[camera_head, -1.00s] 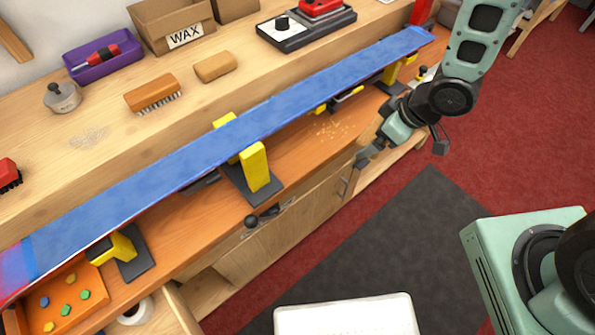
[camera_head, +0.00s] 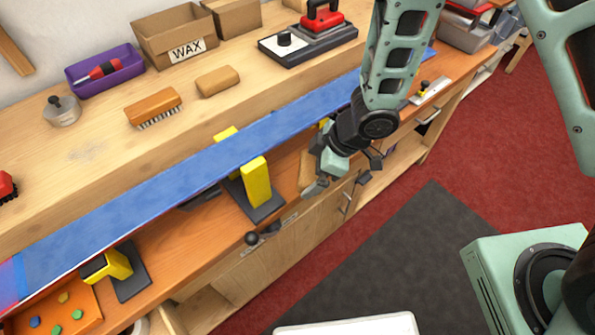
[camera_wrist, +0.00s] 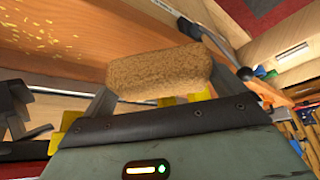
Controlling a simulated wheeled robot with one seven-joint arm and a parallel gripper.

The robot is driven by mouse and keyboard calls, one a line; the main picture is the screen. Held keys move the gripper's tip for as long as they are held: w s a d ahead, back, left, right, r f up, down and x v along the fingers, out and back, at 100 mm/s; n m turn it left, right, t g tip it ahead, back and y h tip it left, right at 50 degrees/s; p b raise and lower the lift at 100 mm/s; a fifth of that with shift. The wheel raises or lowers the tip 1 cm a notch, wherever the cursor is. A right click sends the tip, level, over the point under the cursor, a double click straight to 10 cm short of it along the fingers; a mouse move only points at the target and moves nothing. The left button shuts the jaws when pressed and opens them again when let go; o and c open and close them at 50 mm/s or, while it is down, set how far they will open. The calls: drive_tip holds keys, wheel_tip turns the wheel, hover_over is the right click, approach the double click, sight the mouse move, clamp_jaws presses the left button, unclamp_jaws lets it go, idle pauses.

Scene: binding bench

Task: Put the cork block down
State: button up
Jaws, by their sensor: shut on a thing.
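In the wrist view, a brown, grainy cork block (camera_wrist: 160,73) lies across between the fingers of my gripper (camera_wrist: 157,88), which is shut on it. In the head view, my gripper (camera_head: 318,183) is over the front edge of the orange-brown bench, right of the middle yellow vise. A tan part of the held cork block (camera_head: 306,168) shows beside the fingers there. In the wrist view, the block appears above the wooden surface; contact with it cannot be told.
A long blue board (camera_head: 150,190) rests across yellow vises (camera_head: 256,182). The shelf behind holds a tan block (camera_head: 217,81), a brush (camera_head: 153,107), a purple tray (camera_head: 105,73) and a wax box (camera_head: 175,35). Bench between vise and gripper looks clear.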

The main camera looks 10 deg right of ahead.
drive_tip(key=a+f, duration=0.2)
drive_tip(key=a, duration=0.1)
drive_tip(key=shift+w+a+f, duration=0.15)
drive_tip(key=shift+w+f, duration=0.05)
drive_tip(key=shift+w, duration=0.15)
drive_tip(key=shift+f, duration=0.6)
drive_tip(key=o, duration=0.9)
drive_tip(key=shift+r, duration=0.1)
drive_tip(key=shift+r, duration=0.3)
drive_tip(key=p+v, duration=0.2)
drive_tip(key=v, duration=1)
drive_tip(key=shift+r, duration=0.25)
